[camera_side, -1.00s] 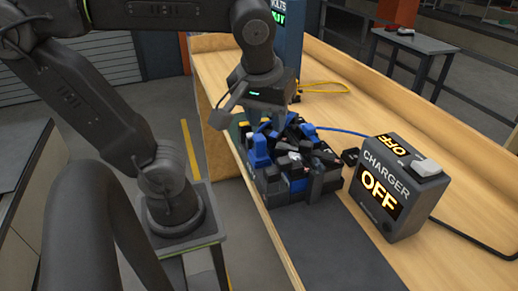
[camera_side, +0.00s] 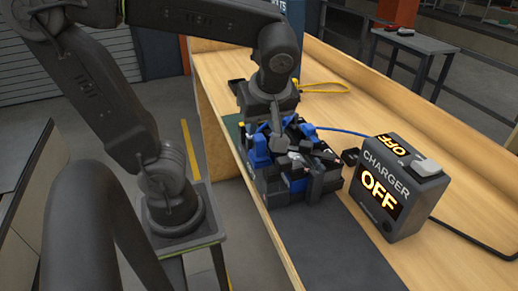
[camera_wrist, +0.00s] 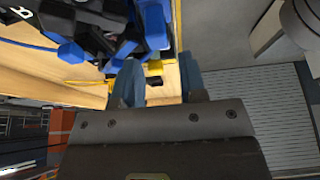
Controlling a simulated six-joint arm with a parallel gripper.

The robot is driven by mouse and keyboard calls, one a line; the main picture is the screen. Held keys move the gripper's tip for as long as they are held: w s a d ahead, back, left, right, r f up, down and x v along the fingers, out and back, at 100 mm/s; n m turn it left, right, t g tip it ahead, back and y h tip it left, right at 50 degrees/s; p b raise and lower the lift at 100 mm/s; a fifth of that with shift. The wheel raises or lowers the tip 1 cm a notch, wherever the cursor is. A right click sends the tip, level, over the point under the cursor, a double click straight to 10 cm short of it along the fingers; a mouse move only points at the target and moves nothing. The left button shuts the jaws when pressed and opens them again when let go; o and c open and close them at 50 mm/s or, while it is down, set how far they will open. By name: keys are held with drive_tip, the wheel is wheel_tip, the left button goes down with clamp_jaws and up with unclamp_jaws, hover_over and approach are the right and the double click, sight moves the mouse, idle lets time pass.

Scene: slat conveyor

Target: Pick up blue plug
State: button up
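A dark battery-like block with blue parts (camera_side: 318,184) sits on the bench. A blue upright piece that looks like the blue plug (camera_side: 259,152) stands at its left side; blue parts (camera_wrist: 152,24) also show at the top of the wrist view. My gripper (camera_wrist: 160,78) has its two fingers apart in the wrist view, with a yellow part visible between them and no object clearly held. In the side view my gripper (camera_side: 276,128) is low over the block, close to the blue piece. Its fingertips partly blend into the dark parts, so contact cannot be told.
A charger box (camera_side: 400,187) reading OFF stands right of the block. A blue cable (camera_side: 342,131) runs behind the block towards the right. A yellow cable loop (camera_side: 328,87) lies farther back. A dark mat (camera_side: 335,250) in front is clear.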

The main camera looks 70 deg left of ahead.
sight(259, 136)
drive_tip(key=shift+x, duration=3.05)
drive_tip(key=shift+w, duration=0.15)
drive_tip(key=shift+c, duration=0.2)
clamp_jaws()
drive_tip(key=shift+r, duration=0.15)
